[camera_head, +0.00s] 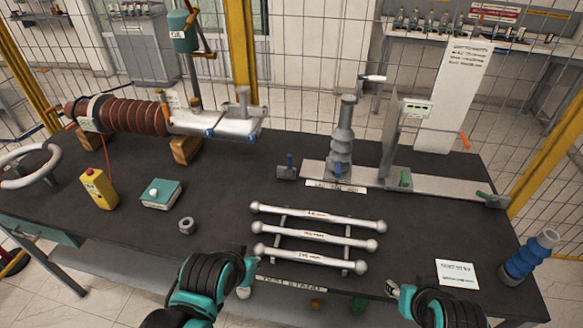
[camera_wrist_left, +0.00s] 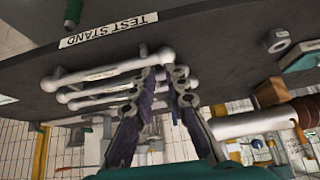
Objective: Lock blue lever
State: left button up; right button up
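In the head view my left arm (camera_head: 205,285) is at the table's front edge, well short of both blue levers. My right gripper (camera_head: 393,290) is low at the front right; its fingers are too small to judge.
Three white rods (camera_head: 315,237) lie on a rack mid-table. A nut (camera_head: 187,226), teal box (camera_head: 161,194) and yellow button box (camera_head: 99,188) sit left. A brown bushing (camera_head: 135,113) lies behind them. A blue ribbed part (camera_head: 528,257) and white card (camera_head: 457,273) are right.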

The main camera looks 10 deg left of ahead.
pick_arm(q)
jog(key=shift+w+a+r, duration=0.1)
jog(key=shift+w+r, duration=0.15)
jog(key=shift+w, duration=0.15)
grip_shut()
jog(key=w+r+m+y, duration=0.3)
jog(key=w+m+y, duration=0.35)
jog(key=w, duration=1.65)
jog(key=w+d+f+y, duration=0.2)
jog(key=w+d+y, duration=0.3)
jog(key=w, duration=0.3)
jog(key=t+y, duration=0.3)
send_near(290, 166)
jog(key=d+r, duration=0.2)
jog(key=d, duration=0.2)
jog(key=shift+f, duration=0.25)
jog(key=b+x, duration=0.3)
jog(key=x, duration=0.7)
